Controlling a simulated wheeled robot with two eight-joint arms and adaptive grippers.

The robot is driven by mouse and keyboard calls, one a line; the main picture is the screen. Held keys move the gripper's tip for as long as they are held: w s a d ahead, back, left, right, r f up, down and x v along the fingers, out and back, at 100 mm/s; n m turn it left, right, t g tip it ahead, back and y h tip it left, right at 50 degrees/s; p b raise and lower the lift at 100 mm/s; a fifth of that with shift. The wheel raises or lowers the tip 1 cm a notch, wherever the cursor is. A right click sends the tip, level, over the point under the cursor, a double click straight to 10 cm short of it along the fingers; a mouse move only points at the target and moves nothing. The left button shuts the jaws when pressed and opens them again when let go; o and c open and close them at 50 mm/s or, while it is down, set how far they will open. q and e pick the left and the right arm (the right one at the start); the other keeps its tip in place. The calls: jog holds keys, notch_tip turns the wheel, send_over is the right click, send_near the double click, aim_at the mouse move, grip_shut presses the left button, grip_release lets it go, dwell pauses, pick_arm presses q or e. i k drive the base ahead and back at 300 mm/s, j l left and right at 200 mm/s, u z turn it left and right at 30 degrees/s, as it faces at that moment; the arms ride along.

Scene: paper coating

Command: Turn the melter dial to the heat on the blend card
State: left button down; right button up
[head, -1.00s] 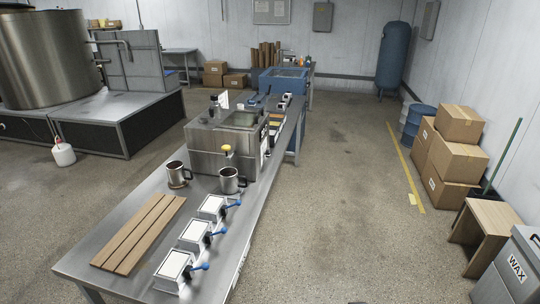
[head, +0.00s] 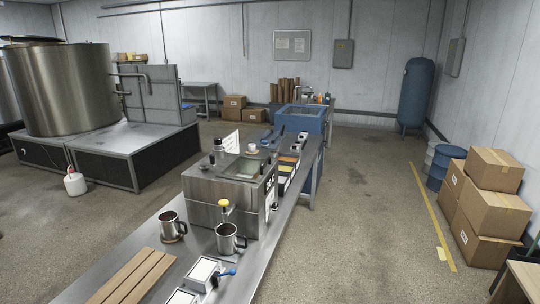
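Neither of my grippers is in view.
Two steel mugs (head: 172,226) (head: 229,238) stand before the machine. A blue tub (head: 300,119) stands beyond. Cardboard boxes (head: 490,211) line the right; the floor between is clear.

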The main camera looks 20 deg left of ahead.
aim_at(274, 207)
jog(key=i+l, duration=0.15)
jog(key=i, duration=0.4)
jog(key=i+l, duration=0.1)
jog(key=i, duration=0.45)
jog(key=i+l+u, duration=0.1)
jog(key=i+u, duration=0.35)
jog(key=i+l+u, duration=0.2)
jog(key=u, duration=0.3)
jog(key=i+l+u, duration=0.25)
jog(key=l+u, duration=0.2)
jog(key=k+l+z, duration=0.1)
jog(key=l, duration=0.15)
jog(key=l+z, duration=0.1)
jog(key=l, duration=0.15)
